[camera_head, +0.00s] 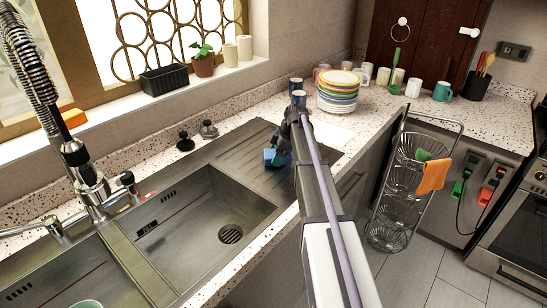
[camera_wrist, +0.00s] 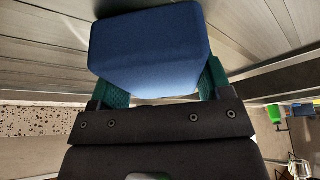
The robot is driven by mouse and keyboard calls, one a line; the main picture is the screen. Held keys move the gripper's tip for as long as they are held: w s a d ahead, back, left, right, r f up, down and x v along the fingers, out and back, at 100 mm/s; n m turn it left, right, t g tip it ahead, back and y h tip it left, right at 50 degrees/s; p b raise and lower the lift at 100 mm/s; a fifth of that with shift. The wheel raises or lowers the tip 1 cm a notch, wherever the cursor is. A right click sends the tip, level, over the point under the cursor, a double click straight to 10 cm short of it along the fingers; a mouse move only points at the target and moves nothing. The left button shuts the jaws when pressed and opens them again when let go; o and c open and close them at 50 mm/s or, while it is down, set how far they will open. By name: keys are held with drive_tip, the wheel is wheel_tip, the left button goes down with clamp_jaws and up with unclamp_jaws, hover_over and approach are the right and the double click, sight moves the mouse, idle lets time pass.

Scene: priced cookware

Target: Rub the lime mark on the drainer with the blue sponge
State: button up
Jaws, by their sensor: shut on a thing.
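The blue sponge (camera_wrist: 150,50) is held between the green finger pads of my gripper (camera_wrist: 160,88) in the wrist view. In the head view the blue sponge (camera_head: 270,156) shows at the end of my gripper (camera_head: 276,160), low over the ribbed metal drainer (camera_head: 235,155). The drainer (camera_wrist: 40,55) also fills the upper part of the wrist view, behind the sponge. I cannot tell whether the sponge touches the drainer. No lime mark can be made out for certain; the sponge and arm cover part of the drainer.
The sink basin (camera_head: 225,215) lies left of the drainer. A stack of plates (camera_head: 338,92) and several mugs stand on the speckled counter (camera_head: 400,112) behind. A wire basket rack (camera_head: 405,170) with an orange cloth (camera_head: 434,176) stands to the right.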

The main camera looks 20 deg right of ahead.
drive_tip(key=shift+w+d+f, duration=0.1)
drive_tip(key=shift+w+d, duration=0.45)
drive_tip(key=shift+d, duration=0.65)
drive_tip(key=shift+w+d+r, duration=0.1)
drive_tip(key=shift+w+d, duration=0.45)
drive_tip(key=shift+d, duration=0.7)
drive_tip(key=shift+w+d+f, duration=0.1)
drive_tip(key=shift+w+d, duration=0.45)
drive_tip(key=shift+d, duration=0.65)
wheel_tip(320, 180, up, 6)
drive_tip(key=p, duration=0.6)
wheel_tip(320, 180, up, 3)
drive_tip(key=p, duration=0.3)
drive_tip(key=shift+a, duration=0.1)
